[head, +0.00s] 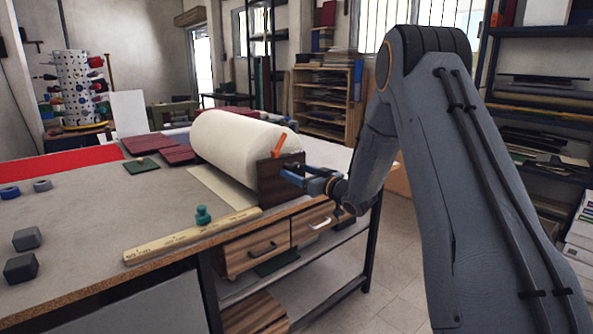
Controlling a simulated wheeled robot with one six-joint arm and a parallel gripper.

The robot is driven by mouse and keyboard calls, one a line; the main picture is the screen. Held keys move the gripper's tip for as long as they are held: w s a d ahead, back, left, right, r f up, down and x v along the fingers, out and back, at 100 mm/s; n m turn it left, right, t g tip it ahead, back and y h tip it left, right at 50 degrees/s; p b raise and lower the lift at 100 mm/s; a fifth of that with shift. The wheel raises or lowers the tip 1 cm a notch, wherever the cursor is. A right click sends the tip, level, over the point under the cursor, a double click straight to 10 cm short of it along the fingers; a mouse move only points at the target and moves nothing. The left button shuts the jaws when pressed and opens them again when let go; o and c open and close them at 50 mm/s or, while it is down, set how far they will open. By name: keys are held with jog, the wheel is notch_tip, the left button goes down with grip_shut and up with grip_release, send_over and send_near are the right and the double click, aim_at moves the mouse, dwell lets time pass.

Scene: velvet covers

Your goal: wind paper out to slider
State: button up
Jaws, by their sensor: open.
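A large cream paper roll (238,143) lies in a wooden holder (277,182) at the table's right end. A flat strip of paper (217,187) comes out from under it onto the table. An orange crank handle (279,145) stands out, tilted, at the roll's near end. A green slider (203,215) with a round knob sits on a yellow wooden ruler (185,239) along the table's front edge. The paper's free edge lies apart from the slider. My gripper (289,176) is open beside the holder's end, just below the crank handle; contact with either cannot be told.
Grey blocks (24,253) and small rings (26,188) lie at the left. Drawers (275,246) sit under the table's front edge. The middle of the tabletop (120,205) is clear.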

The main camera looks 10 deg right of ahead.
jog(key=shift+w+a, duration=0.2)
jog(key=shift+w, duration=0.3)
jog(key=c, duration=1.5)
jog(key=shift+m, duration=0.3)
jog(key=m+p, duration=0.1)
jog(key=m, duration=0.4)
jog(key=shift+p, duration=0.3)
jog(key=m+p, duration=0.1)
jog(key=m, duration=0.4)
jog(key=shift+m, duration=0.4)
